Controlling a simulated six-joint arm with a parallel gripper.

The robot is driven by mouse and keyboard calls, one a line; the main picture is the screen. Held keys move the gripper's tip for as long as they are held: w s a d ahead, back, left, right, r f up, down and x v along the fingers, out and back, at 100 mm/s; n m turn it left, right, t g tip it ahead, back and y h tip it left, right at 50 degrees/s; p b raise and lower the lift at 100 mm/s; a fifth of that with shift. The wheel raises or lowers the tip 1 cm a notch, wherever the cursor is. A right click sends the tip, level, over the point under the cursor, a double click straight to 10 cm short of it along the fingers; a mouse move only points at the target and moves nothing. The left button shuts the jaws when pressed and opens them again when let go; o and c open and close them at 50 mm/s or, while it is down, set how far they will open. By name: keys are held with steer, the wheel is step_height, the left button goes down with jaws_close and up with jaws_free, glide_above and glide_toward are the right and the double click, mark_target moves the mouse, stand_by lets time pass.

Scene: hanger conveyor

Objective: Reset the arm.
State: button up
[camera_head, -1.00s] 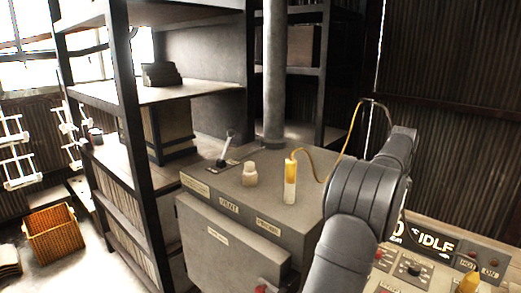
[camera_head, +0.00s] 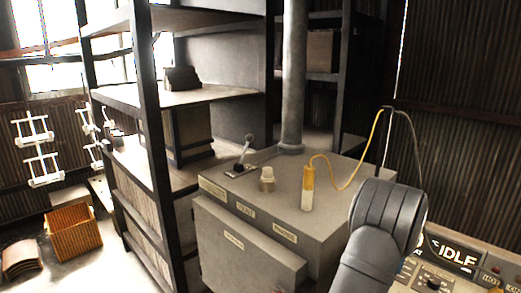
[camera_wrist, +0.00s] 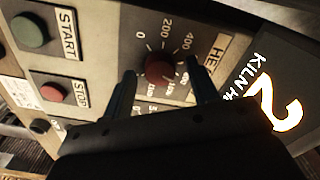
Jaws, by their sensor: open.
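My gripper (camera_wrist: 163,88) shows in the wrist view with its two dark fingers apart. They stand on either side of a red round knob (camera_wrist: 159,69) on the control panel, and nothing shows held. I cannot tell whether the fingers touch the knob. A dial scale with numbers rings the knob. In the head view a thick dark link of my arm (camera_head: 382,235) stands at the lower right, and my gripper is out of sight there.
The panel carries a green START button (camera_wrist: 30,31), a red STOP button (camera_wrist: 53,92) and a glowing "2" display (camera_wrist: 272,100). A lit IDLE sign (camera_head: 457,255) shows at right. A grey machine box (camera_head: 300,232) bears a yellow-topped bottle (camera_head: 308,188). Shelves (camera_head: 150,100) stand left.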

stand_by(0.4)
step_height(320, 180, up, 17)
step_height(320, 180, down, 18)
steer(key=shift+r, duration=0.25)
steer(key=shift+r+n, duration=0.2)
steer(key=shift+n, duration=1.7)
steer(key=n, duration=1)
steer(key=shift+n, duration=1.9)
